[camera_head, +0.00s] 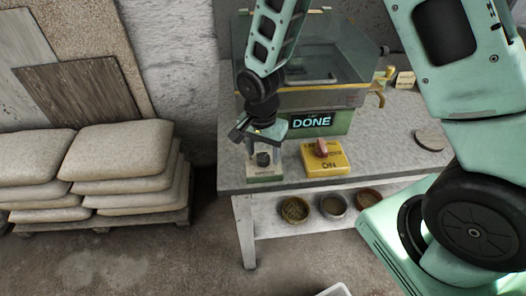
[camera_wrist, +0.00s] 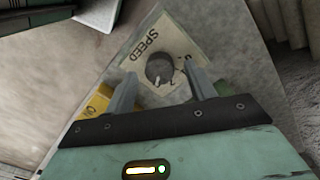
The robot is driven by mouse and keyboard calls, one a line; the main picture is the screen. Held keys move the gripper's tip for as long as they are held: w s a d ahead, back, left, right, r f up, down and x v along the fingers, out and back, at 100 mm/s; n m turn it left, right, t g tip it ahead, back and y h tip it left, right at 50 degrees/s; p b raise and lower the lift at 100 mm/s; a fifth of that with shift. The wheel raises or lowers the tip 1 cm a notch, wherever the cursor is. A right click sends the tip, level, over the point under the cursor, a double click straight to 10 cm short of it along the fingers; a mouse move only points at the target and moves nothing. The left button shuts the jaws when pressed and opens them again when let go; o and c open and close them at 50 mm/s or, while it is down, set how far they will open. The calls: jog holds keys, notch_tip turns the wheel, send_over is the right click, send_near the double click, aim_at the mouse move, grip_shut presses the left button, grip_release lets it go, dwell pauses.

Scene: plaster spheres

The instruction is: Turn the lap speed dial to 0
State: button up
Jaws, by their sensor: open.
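The speed dial (camera_head: 262,159) is a dark round knob on a pale plate (camera_head: 265,178) at the front left of the bench. In the wrist view the dark knob (camera_wrist: 159,68) sits on the plate marked SPEED (camera_wrist: 150,40). The number it points to is too small to read. My gripper (camera_head: 263,147) is above the dial, pointing down. In the wrist view its open fingers (camera_wrist: 159,72) appear on either side of the knob, with gaps between. I cannot tell how far down they reach beside it.
A yellow switch box (camera_head: 327,164) marked ON, with a red lever (camera_head: 321,147), stands right of the dial. Behind is a tank machine with a green display (camera_head: 312,122) reading DONE. Several bowls (camera_head: 333,207) sit on the lower shelf. Stacked sacks (camera_head: 120,150) stand at left.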

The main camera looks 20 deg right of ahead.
jog(key=shift+f, duration=0.5)
jog(key=c, duration=1)
